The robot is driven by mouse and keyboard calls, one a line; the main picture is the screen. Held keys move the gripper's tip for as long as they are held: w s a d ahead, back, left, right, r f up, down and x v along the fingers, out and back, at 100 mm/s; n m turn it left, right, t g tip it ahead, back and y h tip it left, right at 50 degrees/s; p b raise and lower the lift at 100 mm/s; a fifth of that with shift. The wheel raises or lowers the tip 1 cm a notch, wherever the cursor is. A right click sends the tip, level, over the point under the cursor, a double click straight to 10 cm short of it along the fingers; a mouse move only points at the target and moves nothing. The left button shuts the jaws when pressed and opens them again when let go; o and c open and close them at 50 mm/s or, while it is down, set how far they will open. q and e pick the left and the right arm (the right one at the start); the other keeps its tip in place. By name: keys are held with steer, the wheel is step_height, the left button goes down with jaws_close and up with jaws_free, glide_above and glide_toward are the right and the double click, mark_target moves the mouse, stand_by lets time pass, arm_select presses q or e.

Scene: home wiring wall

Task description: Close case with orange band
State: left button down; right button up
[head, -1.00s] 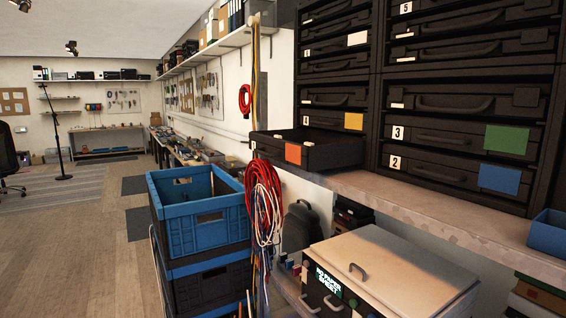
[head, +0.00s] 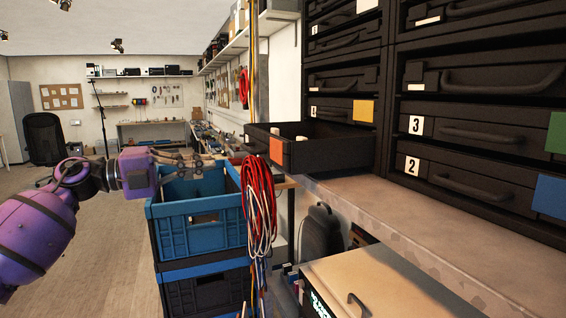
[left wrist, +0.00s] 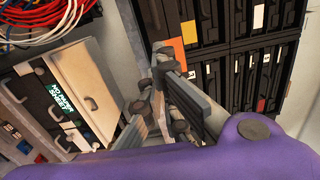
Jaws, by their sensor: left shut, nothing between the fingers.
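The case with the orange band (head: 330,152) sticks out of the rack like an open drawer, in the lowest row left of the cases numbered 2 and 3. Its orange band (head: 276,149) is on its front face, and its inside shows from above. My left gripper (head: 203,163) is shut and empty, above the blue crate and to the left of the case, apart from it. The left wrist view shows my gripper (left wrist: 160,85) with an orange patch (left wrist: 176,52) beyond its fingers. My right gripper is not in view.
A blue crate (head: 200,230) stands below my left gripper. Red and white cables (head: 260,205) hang beside it, under the case's front. A grey ledge (head: 400,210) runs below the rack. Closed cases fill the rack around the open one.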

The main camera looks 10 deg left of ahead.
arm_select(q)
steer(key=p, duration=0.3)
glide_toward(273, 160)
steer(key=shift+g, duration=0.3)
steer(key=x, duration=0.5)
steer(key=shift+w+d+r, duration=0.15)
steer(key=shift+d+r, duration=0.15)
steer(key=shift+w+d+f, duration=0.15)
steer(key=shift+w+d, duration=0.2)
steer(key=shift+d, duration=0.1)
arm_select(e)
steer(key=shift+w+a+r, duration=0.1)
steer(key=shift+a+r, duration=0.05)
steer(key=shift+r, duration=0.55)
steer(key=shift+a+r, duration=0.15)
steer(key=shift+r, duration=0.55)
